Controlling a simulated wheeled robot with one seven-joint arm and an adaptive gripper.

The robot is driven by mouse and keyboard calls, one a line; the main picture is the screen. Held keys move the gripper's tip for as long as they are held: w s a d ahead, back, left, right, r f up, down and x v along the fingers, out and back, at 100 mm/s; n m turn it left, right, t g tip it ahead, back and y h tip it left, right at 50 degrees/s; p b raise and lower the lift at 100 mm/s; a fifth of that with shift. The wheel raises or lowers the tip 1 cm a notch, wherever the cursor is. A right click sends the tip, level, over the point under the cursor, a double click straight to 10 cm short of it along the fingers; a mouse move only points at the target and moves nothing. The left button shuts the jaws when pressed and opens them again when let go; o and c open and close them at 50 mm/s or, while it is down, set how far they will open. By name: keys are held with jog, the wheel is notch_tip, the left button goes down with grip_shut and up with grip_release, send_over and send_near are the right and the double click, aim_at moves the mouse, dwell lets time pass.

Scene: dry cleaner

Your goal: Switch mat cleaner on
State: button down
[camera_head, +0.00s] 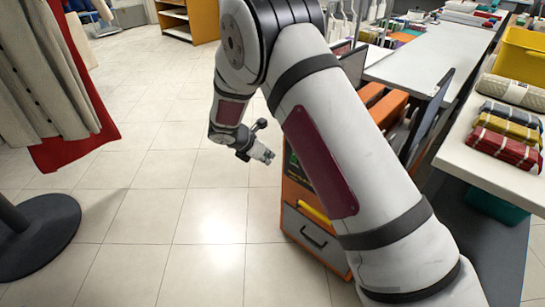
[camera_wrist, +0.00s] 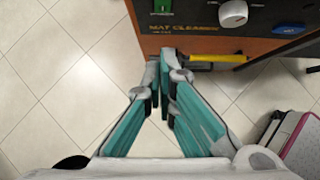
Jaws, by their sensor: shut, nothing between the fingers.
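The mat cleaner (camera_head: 290,222) is an orange cabinet with a grey lower front, partly hidden behind my arm in the head view. In the wrist view its dark panel (camera_wrist: 203,39) reads "MAT CLEANER" and lies at the top. The panel carries a green switch (camera_wrist: 160,7) at the upper left, a white knob (camera_wrist: 233,13) and a blue button (camera_wrist: 288,29). My gripper (camera_head: 268,157) is shut and empty, at the cabinet's left in the head view. In the wrist view my gripper (camera_wrist: 168,54) points at the panel's lower edge, below the green switch. I cannot tell whether it touches.
A yellow handle (camera_wrist: 218,58) sticks out below the panel. A garment rack base (camera_head: 45,228) stands at left, with coats (camera_head: 40,70) above it. A table (camera_head: 490,165) with folded textiles is at right. The tiled floor (camera_head: 170,200) between rack and machine is clear.

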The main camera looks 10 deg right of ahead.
jog(key=shift+s+a+f+p, duration=0.2)
jog(key=shift+f+p, duration=0.15)
jog(key=shift+p, duration=0.15)
jog(key=shift+w, duration=0.1)
jog(key=d+r+b+x, duration=0.1)
jog(key=x, duration=0.5)
jog(key=w+b+x, duration=0.1)
jog(key=x, duration=0.5)
jog(key=shift+w+d+b, duration=0.3)
jog(key=shift+d+b, duration=0.05)
jog(key=shift+d, duration=0.25)
